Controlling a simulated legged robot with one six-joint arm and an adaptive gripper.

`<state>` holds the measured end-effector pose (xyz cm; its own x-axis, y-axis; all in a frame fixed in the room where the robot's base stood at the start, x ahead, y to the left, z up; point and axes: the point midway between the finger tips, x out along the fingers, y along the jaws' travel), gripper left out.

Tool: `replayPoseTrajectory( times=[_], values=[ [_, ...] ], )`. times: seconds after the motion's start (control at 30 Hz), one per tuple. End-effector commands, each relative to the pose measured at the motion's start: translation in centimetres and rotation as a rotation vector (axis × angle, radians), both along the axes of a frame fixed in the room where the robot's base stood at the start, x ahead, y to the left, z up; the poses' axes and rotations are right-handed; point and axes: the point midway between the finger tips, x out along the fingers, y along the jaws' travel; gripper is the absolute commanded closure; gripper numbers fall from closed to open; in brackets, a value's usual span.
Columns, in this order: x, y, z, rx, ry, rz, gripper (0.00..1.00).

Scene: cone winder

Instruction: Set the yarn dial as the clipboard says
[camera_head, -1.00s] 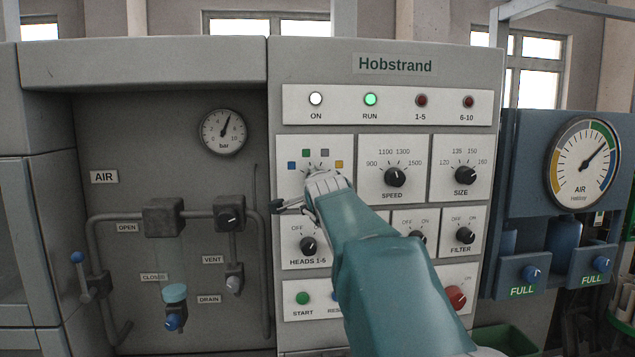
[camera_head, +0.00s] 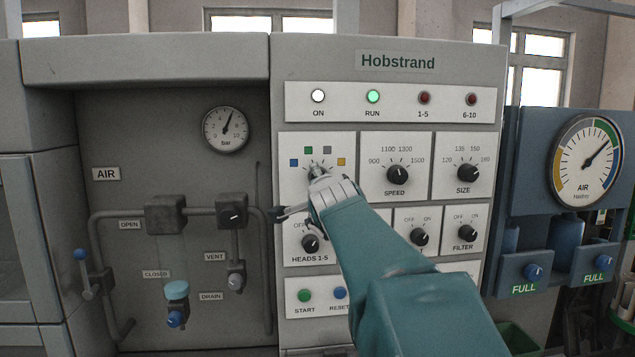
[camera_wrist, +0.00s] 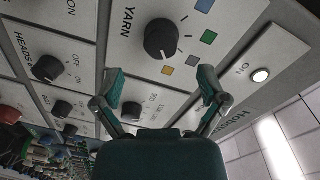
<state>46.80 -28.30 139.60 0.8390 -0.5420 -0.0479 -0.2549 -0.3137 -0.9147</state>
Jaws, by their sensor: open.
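The yarn dial, a round black knob (camera_wrist: 160,39), sits on a pale panel marked YARN in the wrist view. Blue, green, grey and yellow squares lie around one side of it. A small pale mark shows on the knob's yellow-square side, but I cannot tell its exact setting. In the head view the squares show above my gripper (camera_head: 315,188), which mostly hides the dial. In the wrist view my gripper (camera_wrist: 160,78) has its two fingers spread wide, with nothing between them. The fingers are in front of the panel, apart from the knob. No clipboard is in view.
Close by are the SPEED dial (camera_head: 395,173), SIZE dial (camera_head: 467,173) and HEADS 1-5 switch (camera_head: 310,243). START (camera_head: 305,295) and RESET (camera_head: 340,292) buttons sit below. The RUN lamp (camera_head: 373,97) glows green. Air pipes and valves (camera_head: 165,214) stand to the left.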

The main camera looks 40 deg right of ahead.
Motion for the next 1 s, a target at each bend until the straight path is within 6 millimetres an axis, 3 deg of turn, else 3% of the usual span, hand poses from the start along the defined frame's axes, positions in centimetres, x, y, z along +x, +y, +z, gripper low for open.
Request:
replayPoseTrajectory(
  times=[0.2, 0.37, 0.8, 1.0],
  values=[
    [-3.1, 2.1, 0.2, -0.001, -0.002, 0.001, 0.08],
    [-4.4, 2.9, 0.2, 0.000, 0.000, 0.001, 0.08],
    [-4.6, 3.0, 0.1, -0.009, 0.008, 0.001, 0.08],
    [-4.5, 2.9, -0.2, -0.130, 0.091, -0.005, 0.08]
  ],
)
